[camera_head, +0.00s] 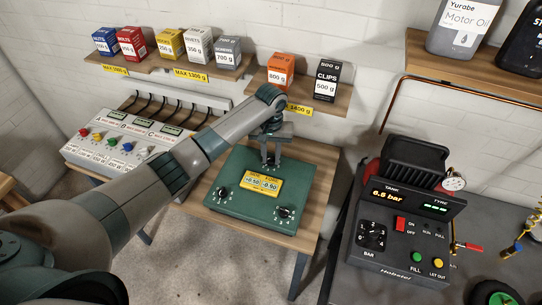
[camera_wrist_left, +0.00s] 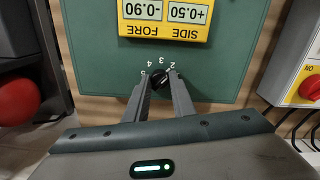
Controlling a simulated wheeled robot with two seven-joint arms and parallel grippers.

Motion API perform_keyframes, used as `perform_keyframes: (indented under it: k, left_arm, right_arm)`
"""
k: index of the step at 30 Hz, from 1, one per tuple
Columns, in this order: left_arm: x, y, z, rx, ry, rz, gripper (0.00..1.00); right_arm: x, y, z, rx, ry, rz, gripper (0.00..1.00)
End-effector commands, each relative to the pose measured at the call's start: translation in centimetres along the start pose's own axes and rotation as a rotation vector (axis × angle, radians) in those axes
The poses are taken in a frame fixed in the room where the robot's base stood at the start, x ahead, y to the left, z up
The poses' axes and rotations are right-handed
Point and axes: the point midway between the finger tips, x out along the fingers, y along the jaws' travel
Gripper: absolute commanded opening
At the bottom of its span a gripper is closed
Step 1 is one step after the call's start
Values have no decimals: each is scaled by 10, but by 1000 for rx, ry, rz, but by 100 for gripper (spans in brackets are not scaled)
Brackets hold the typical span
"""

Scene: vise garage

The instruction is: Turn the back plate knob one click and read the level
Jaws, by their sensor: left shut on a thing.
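The green plate (camera_head: 236,170) lies on a wooden table and also shows in the wrist view (camera_wrist_left: 95,45). Its yellow level (camera_head: 262,184) reads side +0.50 and fore -0.90, clear in the wrist view (camera_wrist_left: 165,14). My left gripper (camera_head: 271,163) reaches down at the plate's back edge and hides the back knob in the head view. In the wrist view the left gripper (camera_wrist_left: 161,84) is shut on the black back knob (camera_wrist_left: 159,76), among digits 2 to 5. Two more black knobs, one left (camera_head: 222,193) and one right (camera_head: 284,212), sit at the front corners. My right gripper is out of view.
A wall shelf (camera_head: 340,100) with labelled boxes hangs behind the plate. A grey switch panel (camera_head: 110,150) stands left. A black tyre inflator (camera_head: 410,215) stands on the bench at right. My left arm crosses above the plate's left side.

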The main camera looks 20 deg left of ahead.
Motion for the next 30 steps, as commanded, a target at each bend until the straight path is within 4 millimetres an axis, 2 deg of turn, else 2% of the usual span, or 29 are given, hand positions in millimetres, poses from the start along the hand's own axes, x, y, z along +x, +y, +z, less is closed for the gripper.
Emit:
perform_keyframes:
  k: [10, 11, 12, 13, 23, 30]
  left_arm:
    - [-2, 0, -2, -3, 5, 1, 0]
    - [-2, 0, -2, -3, 6, 1, 30]
    - [-2, 0, -2, -3, 5, 1, 40]
    - [-2, 0, -2, -3, 5, 1, 41]
    - [-2, 0, -1, -2, 2, 0, 41]
    - [-15, 0, -2, -2, 4, 1, 41]
  right_arm:
    - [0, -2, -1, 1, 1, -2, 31]
    - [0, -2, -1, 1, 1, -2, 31]
    - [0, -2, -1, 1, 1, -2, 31]
    - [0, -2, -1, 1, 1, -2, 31]
    - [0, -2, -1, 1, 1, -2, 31]
    - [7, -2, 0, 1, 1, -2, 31]
